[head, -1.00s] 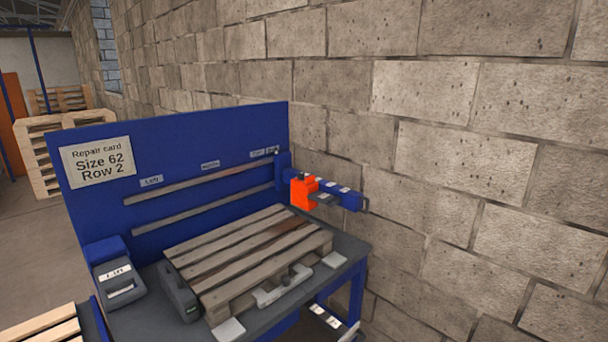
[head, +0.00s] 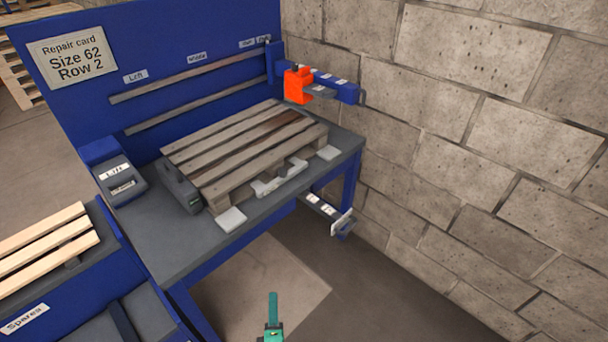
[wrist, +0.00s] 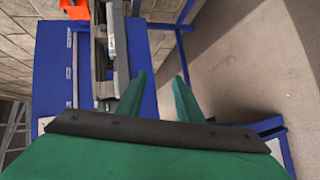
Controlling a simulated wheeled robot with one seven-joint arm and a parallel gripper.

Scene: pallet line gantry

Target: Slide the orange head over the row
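The orange head (head: 297,86) sits on a blue gantry arm (head: 347,93) that sticks out from the right end of the blue back panel, above the pallet's far right corner. Part of the orange head also shows at the top of the wrist view (wrist: 75,9). My green gripper (head: 272,308) is low in the head view, in front of the bench and well apart from the head. In the wrist view its two fingers (wrist: 163,92) stand apart with nothing between them.
Two rails (head: 190,78) run along the back panel. A labelled grey box (head: 119,180) stands at the bench's left. A spares bin (head: 40,245) is lower left. A block wall closes the right; floor in front is clear.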

